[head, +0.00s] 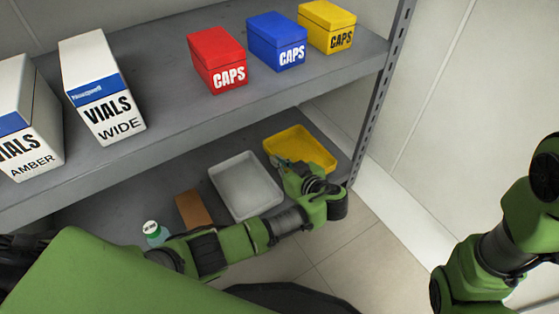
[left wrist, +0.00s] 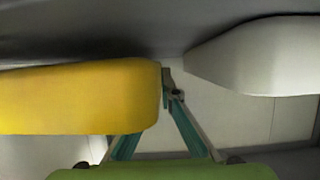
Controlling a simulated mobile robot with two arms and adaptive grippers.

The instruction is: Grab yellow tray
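The yellow tray (head: 301,148) lies on the lower shelf at its right end, right of a white tray (head: 246,185). My left gripper (head: 281,162) is at the yellow tray's near left corner. In the left wrist view, the yellow tray (left wrist: 80,97) fills the left side and the white tray (left wrist: 262,55) shows at upper right. The left gripper's fingers (left wrist: 170,88) converge closely at the yellow tray's end and look shut on its rim; the tray hides part of the left finger. My right arm shows at the right edge; its gripper is out of view.
A brown box (head: 194,209) and a small bottle (head: 154,232) stand left of the white tray. The upper shelf (head: 165,120) overhangs, with red, blue and yellow caps boxes and two vials boxes. A metal post (head: 381,95) stands right of the yellow tray.

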